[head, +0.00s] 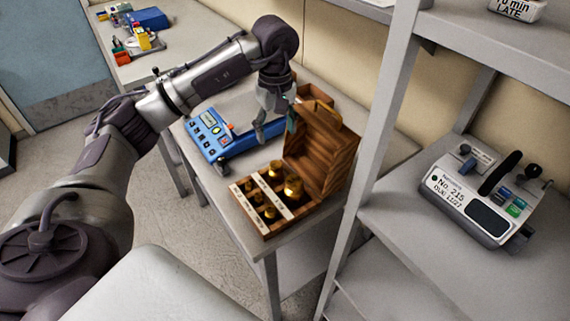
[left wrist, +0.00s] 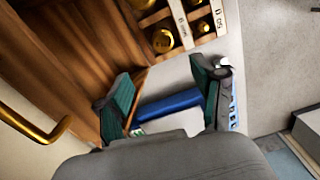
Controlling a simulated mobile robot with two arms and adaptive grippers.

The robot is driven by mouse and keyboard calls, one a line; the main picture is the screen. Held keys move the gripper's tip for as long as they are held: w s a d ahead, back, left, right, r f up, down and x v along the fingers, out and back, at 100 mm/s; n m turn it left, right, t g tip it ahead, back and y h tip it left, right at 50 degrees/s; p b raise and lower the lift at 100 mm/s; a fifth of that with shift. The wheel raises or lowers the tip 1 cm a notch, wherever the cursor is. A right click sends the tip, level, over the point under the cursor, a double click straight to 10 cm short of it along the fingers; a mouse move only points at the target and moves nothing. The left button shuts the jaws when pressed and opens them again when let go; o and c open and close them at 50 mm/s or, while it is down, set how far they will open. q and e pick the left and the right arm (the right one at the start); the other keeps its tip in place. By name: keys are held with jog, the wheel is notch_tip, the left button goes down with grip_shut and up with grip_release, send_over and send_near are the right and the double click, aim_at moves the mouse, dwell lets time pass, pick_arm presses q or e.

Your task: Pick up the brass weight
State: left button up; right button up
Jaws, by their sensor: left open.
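Several brass weights (head: 293,187) of different sizes sit in the compartments of an open wooden box (head: 323,151) on the grey table. Which one the task means, I cannot tell. In the left wrist view, some brass weights (left wrist: 163,40) show at the top, beside white label strips, with the wooden lid (left wrist: 75,35) at the left. My left gripper (head: 273,127) is above the table, behind and left of the box's weights, close to the raised lid. Its fingers (left wrist: 163,98) are apart with nothing between them. My right gripper is not in view.
A blue infusion pump (head: 212,137) lies on the table left of the box, below my left gripper. A metal shelf (head: 400,235) stands at the right with a white pump (head: 478,197) on it. A blue case (head: 150,19) sits at the far back.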

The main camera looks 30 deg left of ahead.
aim_at(276, 164)
pick_arm(q)
jog(key=s+f, duration=0.1)
jog(key=f, duration=0.1)
jog(key=s+f+p, duration=0.1)
jog(key=f, duration=0.1)
jog(key=shift+s, duration=0.35)
jog(key=shift+w+f, duration=0.25)
jog(key=shift+f, duration=0.3)
jog(key=shift+w+f, duration=0.25)
jog(key=shift+f, duration=0.3)
jog(key=shift+w+f, duration=0.2)
jog(key=shift+f, duration=0.1)
jog(key=shift+d+f+p, duration=0.1)
jog(key=shift+f+p, duration=0.25)
jog(key=shift+p, duration=0.15)
notch_tip(276, 164, down, 3)
jog(key=shift+s+f+p, duration=0.1)
jog(key=shift+f+p, duration=0.05)
jog(key=shift+p, duration=0.5)
jog(key=shift+w+f, duration=0.2)
jog(key=shift+f, duration=0.2)
jog(key=shift+r, duration=0.1)
grip_shut()
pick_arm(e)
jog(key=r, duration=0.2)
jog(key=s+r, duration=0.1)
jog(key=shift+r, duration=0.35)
